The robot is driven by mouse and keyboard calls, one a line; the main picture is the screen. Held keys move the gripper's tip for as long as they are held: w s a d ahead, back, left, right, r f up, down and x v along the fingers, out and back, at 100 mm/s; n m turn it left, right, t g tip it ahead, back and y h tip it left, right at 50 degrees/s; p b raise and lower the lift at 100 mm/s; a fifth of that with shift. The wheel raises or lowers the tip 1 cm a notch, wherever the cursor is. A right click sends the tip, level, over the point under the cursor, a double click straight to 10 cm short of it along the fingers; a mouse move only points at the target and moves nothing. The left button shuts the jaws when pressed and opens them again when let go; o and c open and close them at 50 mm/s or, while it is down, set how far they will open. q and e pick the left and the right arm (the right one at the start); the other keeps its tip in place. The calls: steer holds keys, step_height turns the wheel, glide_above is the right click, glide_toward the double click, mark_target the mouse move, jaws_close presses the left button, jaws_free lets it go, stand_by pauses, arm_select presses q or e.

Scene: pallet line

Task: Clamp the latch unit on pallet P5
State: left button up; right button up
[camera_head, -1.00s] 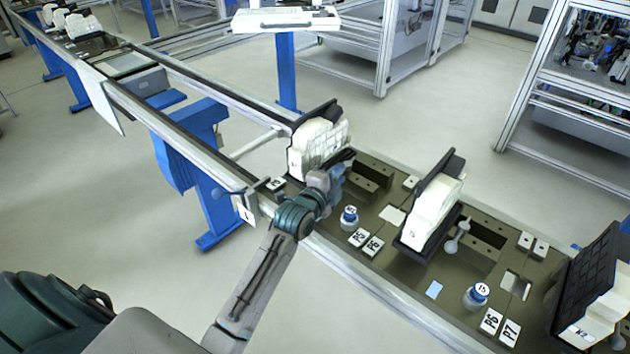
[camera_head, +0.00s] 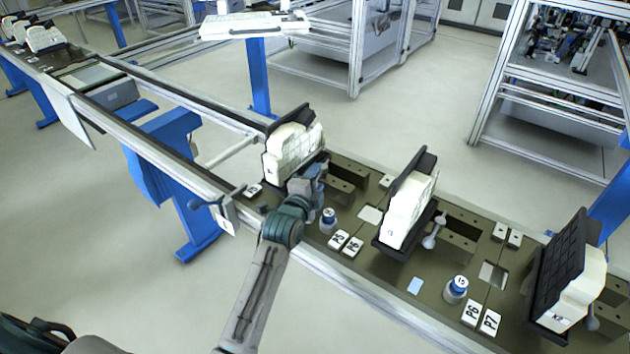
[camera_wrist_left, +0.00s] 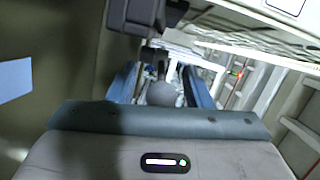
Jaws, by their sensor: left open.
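On pallet P5 (camera_head: 262,208), a cream latch unit (camera_head: 290,153) stands tilted against a black backplate (camera_head: 290,122). The P5 card (camera_head: 338,240) lies at the pallet's right end. My left gripper (camera_head: 312,176) is at the near right side of this unit and covers its lower part. In the left wrist view its two blue fingers stand apart, with a grey rounded knob (camera_wrist_left: 161,93) between them. I cannot tell if they touch it. The unit's lever is hidden behind the gripper in the head view. My right gripper is not in view.
A second cream unit (camera_head: 408,210) on the P6 pallet has a grey ball-ended lever (camera_head: 434,233). A third unit (camera_head: 566,275) stands at the right. Blue-capped bottles (camera_head: 328,221) (camera_head: 456,290) and raised dark blocks (camera_head: 345,180) sit on the pallets. The line's rail (camera_head: 335,273) runs in front.

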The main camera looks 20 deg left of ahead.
arm_select(q)
steer(key=shift+s, duration=0.1)
steer(key=s+b, duration=0.1)
steer(key=s, duration=0.2)
steer(key=s+b, duration=0.1)
steer(key=s, duration=0.2)
steer(key=s+r+b, duration=0.1)
steer(key=s, duration=0.2)
steer(key=shift+s, duration=0.2)
steer(key=shift+s+r, duration=0.1)
steer(key=shift+s, duration=0.5)
